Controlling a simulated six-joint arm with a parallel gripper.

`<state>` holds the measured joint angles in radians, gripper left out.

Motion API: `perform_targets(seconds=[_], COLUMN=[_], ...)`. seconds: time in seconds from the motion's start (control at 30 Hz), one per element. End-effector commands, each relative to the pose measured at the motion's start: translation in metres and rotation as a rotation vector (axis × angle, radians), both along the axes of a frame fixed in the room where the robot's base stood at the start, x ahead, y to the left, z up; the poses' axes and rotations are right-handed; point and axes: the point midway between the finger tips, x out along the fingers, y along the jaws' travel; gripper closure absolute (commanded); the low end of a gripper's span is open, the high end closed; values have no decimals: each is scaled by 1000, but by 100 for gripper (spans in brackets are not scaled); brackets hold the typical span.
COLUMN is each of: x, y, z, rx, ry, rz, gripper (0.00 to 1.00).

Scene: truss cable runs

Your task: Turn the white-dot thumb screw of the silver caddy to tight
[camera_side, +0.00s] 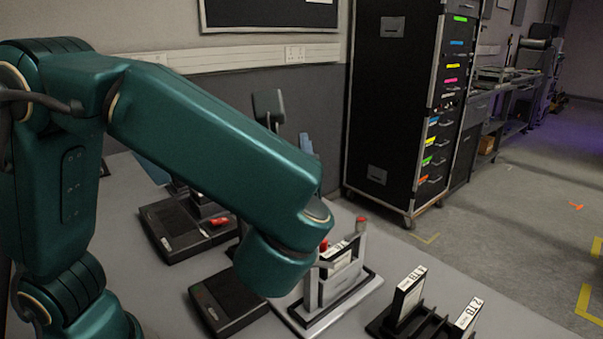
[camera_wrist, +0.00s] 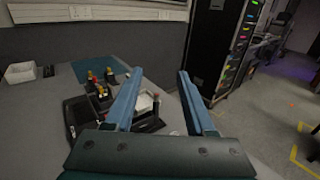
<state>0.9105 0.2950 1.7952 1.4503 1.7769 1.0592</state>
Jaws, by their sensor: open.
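The silver caddy (camera_side: 318,315) stands on the grey table, right of my forearm in the side view. It holds white-labelled cards. Two red-topped thumb screws show on it, a near one (camera_side: 323,245) and a far one (camera_side: 361,222). No white dot can be made out on either, nor how tight they are. In the wrist view, my gripper (camera_wrist: 160,72) is open, its two blue fingers wide apart with nothing held. My arm hides most of my gripper in the side view.
A black slotted rack (camera_side: 425,325) with labelled cards stands right of the caddy. Black boxes (camera_side: 228,300) lie to its left, and one farther back (camera_side: 170,230) carries red parts. A white tray (camera_wrist: 20,74) sits at the far left. A tall black cabinet (camera_side: 390,120) stands behind the table.

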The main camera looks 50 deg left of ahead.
Motion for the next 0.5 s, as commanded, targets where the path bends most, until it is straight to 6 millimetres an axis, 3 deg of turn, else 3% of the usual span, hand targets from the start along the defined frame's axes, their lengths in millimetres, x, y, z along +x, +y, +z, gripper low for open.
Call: perform_targets(seconds=[0.23,0.5], x=[-4,-3], y=[-61,-58], z=[0,-65], rx=[1,12], ry=[0,8], rz=[-240,-232], gripper=[45,45])
